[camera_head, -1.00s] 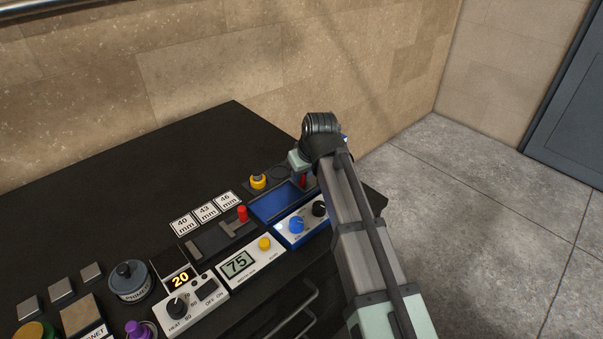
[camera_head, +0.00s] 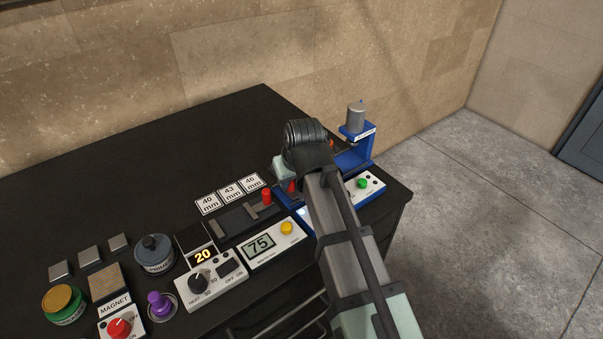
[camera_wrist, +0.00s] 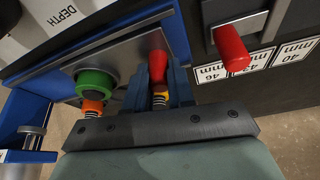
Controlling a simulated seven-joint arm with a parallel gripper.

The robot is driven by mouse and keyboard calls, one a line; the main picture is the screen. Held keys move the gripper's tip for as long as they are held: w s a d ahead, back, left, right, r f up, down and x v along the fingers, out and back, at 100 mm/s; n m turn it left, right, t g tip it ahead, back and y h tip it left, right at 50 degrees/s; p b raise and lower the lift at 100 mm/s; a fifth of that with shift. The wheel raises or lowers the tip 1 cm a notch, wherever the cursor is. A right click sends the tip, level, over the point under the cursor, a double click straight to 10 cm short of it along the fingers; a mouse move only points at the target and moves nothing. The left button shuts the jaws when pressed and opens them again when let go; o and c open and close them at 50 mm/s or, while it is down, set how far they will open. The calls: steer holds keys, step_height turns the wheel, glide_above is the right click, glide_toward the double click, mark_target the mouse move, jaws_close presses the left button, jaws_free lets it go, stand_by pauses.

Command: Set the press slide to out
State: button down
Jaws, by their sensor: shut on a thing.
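The press is a blue frame (camera_head: 366,156) with a grey cylinder on top, standing right of my arm in the head view. Its slide plate (camera_wrist: 122,54) shows in the wrist view as a grey plate in a blue track. A red handle (camera_wrist: 157,63) stands at the plate, between my gripper's (camera_wrist: 160,84) two blue-grey fingers, which are shut on it. The handle's red also shows beneath my gripper in the head view (camera_head: 291,186). A green ring (camera_wrist: 95,82) sits on the plate beside the handle. My arm hides much of the track in the head view.
A second red handle (camera_head: 266,197) stands close left of my gripper, by the 40, 43 and 46 mm labels (camera_head: 231,190). A panel with a 75 display (camera_head: 259,245) and a heat control box (camera_head: 210,281) lie in front. The bench's back left is clear.

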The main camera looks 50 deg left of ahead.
steer(key=shift+s, duration=0.3)
steer(key=c, duration=1)
jaws_free()
steer(key=shift+o, duration=0.2)
steer(key=v, duration=1.4)
steer(key=shift+w+f, duration=0.1)
steer(key=shift+w, duration=0.05)
